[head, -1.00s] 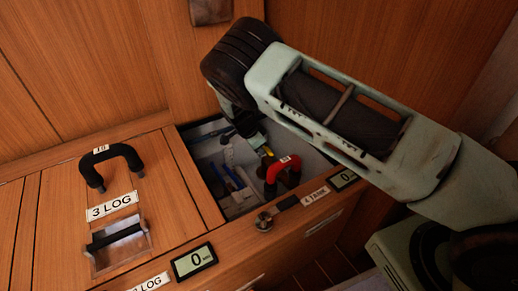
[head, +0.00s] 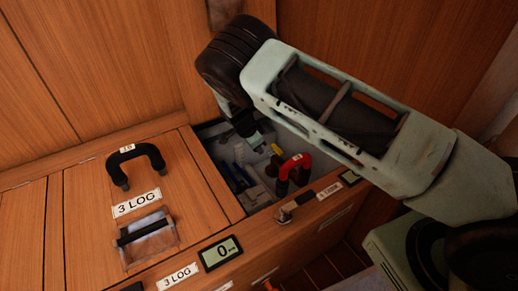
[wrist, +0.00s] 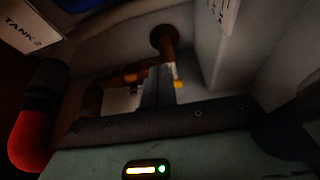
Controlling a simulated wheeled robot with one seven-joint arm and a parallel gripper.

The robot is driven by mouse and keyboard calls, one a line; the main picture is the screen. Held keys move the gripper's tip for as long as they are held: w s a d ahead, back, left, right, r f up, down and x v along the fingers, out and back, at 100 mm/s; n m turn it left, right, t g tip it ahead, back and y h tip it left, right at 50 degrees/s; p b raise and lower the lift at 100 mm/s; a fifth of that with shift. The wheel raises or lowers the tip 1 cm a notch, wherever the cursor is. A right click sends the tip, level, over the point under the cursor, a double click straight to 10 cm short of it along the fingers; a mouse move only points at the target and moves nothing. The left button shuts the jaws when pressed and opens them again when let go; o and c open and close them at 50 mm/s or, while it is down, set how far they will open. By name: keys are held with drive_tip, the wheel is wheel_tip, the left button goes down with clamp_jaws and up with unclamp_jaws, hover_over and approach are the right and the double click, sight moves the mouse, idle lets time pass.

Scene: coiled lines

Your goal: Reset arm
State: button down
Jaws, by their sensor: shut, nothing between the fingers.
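My arm reaches in from the right in the head view, over an open compartment (head: 262,196) in the wooden bench. A red and black handle (head: 294,168) stands at the compartment's right side, to the right of my gripper. A red and black curved piece (wrist: 32,140) fills the left edge of the wrist view.
A closed lid marked 3 LOG with a black handle (head: 136,158) lies left of the opening. A digital display (head: 221,252) and a metal latch (head: 296,205) sit along the front edge. Pale walls and brown pipework (wrist: 164,42) surround my gripper closely.

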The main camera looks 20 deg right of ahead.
drive_tip(key=s+a+r+n+g+y+p, duration=0.15)
drive_tip(key=s+a+r+n, duration=0.25)
drive_tip(key=s+r, duration=0.45)
drive_tip(key=s+a+r+n+y+p, duration=0.2)
drive_tip(key=s+a+r+n, duration=0.3)
drive_tip(key=r, duration=0.6)
drive_tip(key=s+a+r+n+y+p, duration=0.2)
drive_tip(key=s+a+r+n, duration=0.15)
drive_tip(key=s+r, duration=0.55)
drive_tip(key=s+d+r+n+p, duration=0.1)
drive_tip(key=s+r+n, duration=0.3)
drive_tip(key=s+n, duration=0.3)
drive_tip(key=s+d+r+n+p, duration=0.15)
drive_tip(key=s+r+n, duration=0.3)
drive_tip(key=s, duration=0.45)
wheel_tip(320, 180, up, 38)
drive_tip(key=p, duration=3.7)
drive_tip(key=shift+s+d+r+t, duration=0.2)
drive_tip(key=shift+s+d+t, duration=0.05)
drive_tip(key=shift+t, duration=0.2)
drive_tip(key=shift+h, duration=0.25)
